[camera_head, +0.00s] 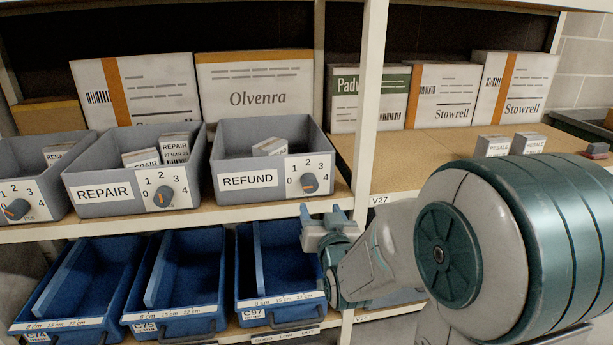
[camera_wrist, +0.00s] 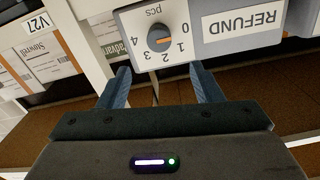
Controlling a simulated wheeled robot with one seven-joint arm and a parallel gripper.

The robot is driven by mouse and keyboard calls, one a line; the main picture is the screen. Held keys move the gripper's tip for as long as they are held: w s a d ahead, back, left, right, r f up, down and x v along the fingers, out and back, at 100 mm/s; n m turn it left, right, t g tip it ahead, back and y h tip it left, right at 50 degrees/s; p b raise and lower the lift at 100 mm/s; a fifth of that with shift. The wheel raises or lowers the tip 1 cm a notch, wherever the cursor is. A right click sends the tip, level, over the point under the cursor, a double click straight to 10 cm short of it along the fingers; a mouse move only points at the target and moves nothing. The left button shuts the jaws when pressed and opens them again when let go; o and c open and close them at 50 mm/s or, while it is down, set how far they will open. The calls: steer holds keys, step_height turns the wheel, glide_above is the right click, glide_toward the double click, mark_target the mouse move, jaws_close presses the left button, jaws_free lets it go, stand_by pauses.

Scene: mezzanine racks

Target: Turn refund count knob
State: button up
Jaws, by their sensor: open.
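The refund count knob (camera_head: 310,183) is a dark round dial on a white plate at the front right of the grey REFUND bin (camera_head: 233,198). Its plate reads 0 to 4. The knob also shows upside down in the wrist view (camera_wrist: 158,38), where its orange mark points toward the 0 and 1 side; I cannot tell the exact number. My gripper (camera_head: 321,211) is open and empty, just below the knob in the head view. In the wrist view my two blue fingers (camera_wrist: 158,72) stand apart, pointing at the plate, with the knob beyond the gap, not between them.
The REPAIR bin (camera_head: 125,209) with its own knob (camera_head: 163,196) stands left of the REFUND bin. Blue bins (camera_head: 278,299) sit on the shelf below. A pale rack post (camera_head: 369,100) stands just right of the REFUND bin.

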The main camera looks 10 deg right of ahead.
mark_target(311, 186)
steer(key=shift+w+r+p, duration=0.15)
steer(key=shift+w+p, duration=0.25)
steer(key=shift+p, duration=1.45)
steer(key=w, duration=0.5)
steer(key=w+b, duration=0.1)
steer(key=w, duration=0.5)
steer(key=shift+d+f, duration=0.1)
steer(key=shift+f, duration=0.1)
steer(key=shift+c, duration=0.3)
steer(key=c, duration=0.9)
